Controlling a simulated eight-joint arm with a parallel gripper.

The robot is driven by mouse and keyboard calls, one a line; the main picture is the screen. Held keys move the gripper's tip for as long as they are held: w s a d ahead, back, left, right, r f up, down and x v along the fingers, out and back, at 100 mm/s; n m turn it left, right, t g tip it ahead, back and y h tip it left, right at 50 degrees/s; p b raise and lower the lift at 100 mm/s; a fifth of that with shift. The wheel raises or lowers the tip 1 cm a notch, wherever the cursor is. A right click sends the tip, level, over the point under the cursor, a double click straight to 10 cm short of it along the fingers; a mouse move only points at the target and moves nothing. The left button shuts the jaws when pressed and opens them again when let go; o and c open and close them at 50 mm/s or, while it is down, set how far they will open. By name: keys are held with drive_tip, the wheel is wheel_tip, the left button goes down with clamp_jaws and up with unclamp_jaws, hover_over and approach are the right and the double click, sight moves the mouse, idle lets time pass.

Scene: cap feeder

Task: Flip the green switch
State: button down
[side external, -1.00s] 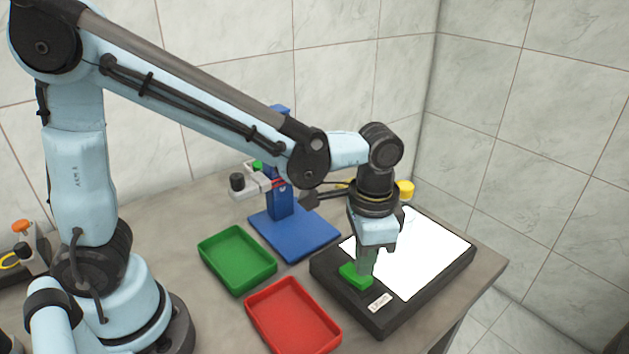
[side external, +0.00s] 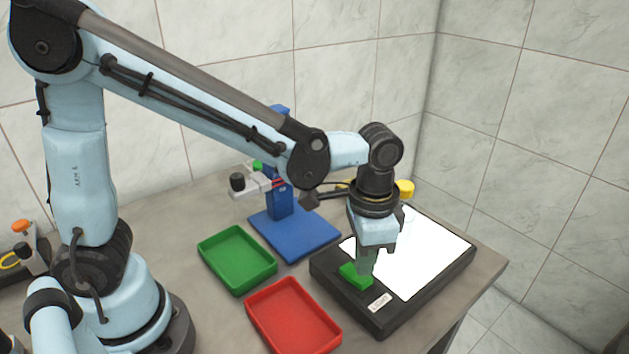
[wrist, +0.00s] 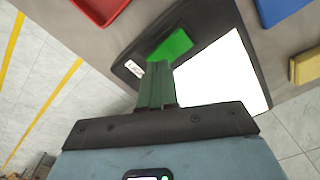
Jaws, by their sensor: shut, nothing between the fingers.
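The green switch (side external: 353,276) sits on the near left end of a black light box with a bright white panel (side external: 425,250). It also shows in the wrist view (wrist: 172,46), just beyond my fingertips. My gripper (side external: 366,272) points down at the switch, its fingers shut with nothing between them. The fingertips are at the switch's right edge and appear to touch it or stand very close; I cannot tell which. In the wrist view the closed fingers (wrist: 156,70) hide part of the switch's near side.
A red tray (side external: 293,318) and a green tray (side external: 237,259) lie left of the light box. A blue stand (side external: 293,232) is behind them. A yellow object (side external: 405,187) is at the back, behind my wrist. A small white label (side external: 380,302) is beside the switch.

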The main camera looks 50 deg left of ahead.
drive_tip(key=shift+f, duration=1)
idle(0.5)
drive_tip(key=shift+r, duration=3.55)
drive_tip(key=s+a+n+t, duration=0.4)
drive_tip(key=a+n+t, duration=0.2)
drive_tip(key=a, duration=0.8)
drive_tip(key=shift+s+r+t, duration=0.15)
drive_tip(key=shift+r+t, duration=0.2)
drive_tip(key=shift+t, duration=0.25)
